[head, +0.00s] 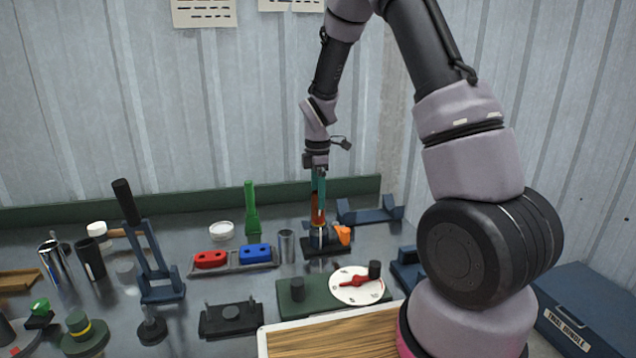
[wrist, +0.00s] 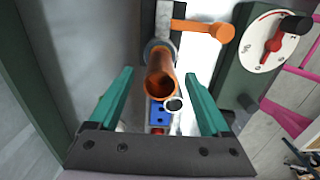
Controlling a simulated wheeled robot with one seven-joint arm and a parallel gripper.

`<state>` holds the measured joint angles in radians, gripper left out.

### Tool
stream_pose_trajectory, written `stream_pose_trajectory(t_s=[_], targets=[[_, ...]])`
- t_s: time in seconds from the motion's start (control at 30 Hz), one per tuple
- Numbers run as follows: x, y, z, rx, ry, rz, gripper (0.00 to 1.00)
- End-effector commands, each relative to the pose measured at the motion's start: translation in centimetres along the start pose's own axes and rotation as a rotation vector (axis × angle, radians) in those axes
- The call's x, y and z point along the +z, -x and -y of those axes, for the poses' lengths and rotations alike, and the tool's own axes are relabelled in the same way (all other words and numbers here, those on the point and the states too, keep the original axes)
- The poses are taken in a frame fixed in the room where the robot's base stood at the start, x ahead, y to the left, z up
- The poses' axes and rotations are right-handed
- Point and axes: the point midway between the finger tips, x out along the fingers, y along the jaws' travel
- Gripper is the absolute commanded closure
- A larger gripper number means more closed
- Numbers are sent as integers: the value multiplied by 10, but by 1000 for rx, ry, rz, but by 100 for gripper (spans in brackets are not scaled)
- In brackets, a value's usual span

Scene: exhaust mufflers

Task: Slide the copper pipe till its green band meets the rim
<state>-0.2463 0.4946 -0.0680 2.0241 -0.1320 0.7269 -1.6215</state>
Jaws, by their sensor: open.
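The copper pipe (head: 318,214) stands upright in a grey metal sleeve (head: 319,238) on a dark stand (head: 322,249). In the wrist view I look down the open end of the copper pipe (wrist: 160,88), with the grey rim (wrist: 153,48) around its far end. My gripper (head: 319,190) points down over the pipe's upper part. In the wrist view its teal fingers (wrist: 160,77) are open, one on each side of the pipe, with gaps visible. I cannot make out the green band. An orange lever (head: 343,234) sits at the stand's right side.
A green box with a white dial and red pointer (head: 357,284) lies in front of the stand. A steel cup (head: 286,246) and a tray with red and blue blocks (head: 234,266) are to the left. A blue cradle (head: 370,213) is behind right.

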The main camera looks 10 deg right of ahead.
Motion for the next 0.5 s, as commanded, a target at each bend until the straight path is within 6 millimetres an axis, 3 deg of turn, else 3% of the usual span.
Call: stream_pose_trajectory(t_s=[0.2,0.5], targets=[[0,-39,1,-3,-1,2,19],[0,-61,0,0,-1,1,19]])
